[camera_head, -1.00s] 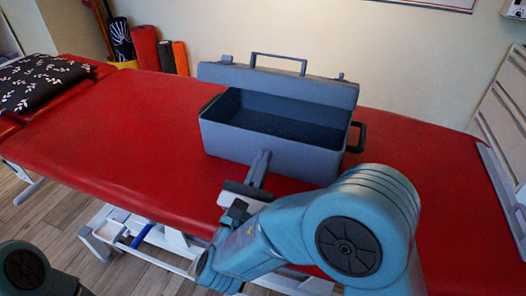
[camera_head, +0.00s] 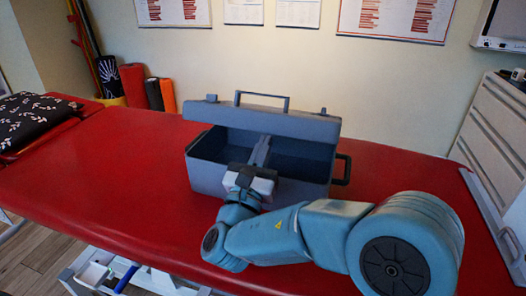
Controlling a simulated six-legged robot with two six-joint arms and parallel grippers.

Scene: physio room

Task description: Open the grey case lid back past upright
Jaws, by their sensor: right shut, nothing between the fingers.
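The grey case (camera_head: 215,176) stands on the red treatment table. Its lid (camera_head: 262,122) is raised along the far side, with the handle (camera_head: 262,96) at its top edge. I cannot tell exactly how far the lid leans. My right gripper (camera_head: 261,146) reaches over the front wall of the case. Its fingers are shut with nothing between them and point toward the lid's inner face. The tip ends close to the lid's lower edge; I cannot tell whether it touches. The gripper hides part of the front wall and the inside. My left gripper is not in view.
The red table (camera_head: 100,180) is clear to the left of the case. A black patterned cushion (camera_head: 35,120) lies at its far left end. A wall with posters is behind, and a white drawer unit (camera_head: 490,130) stands at the right.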

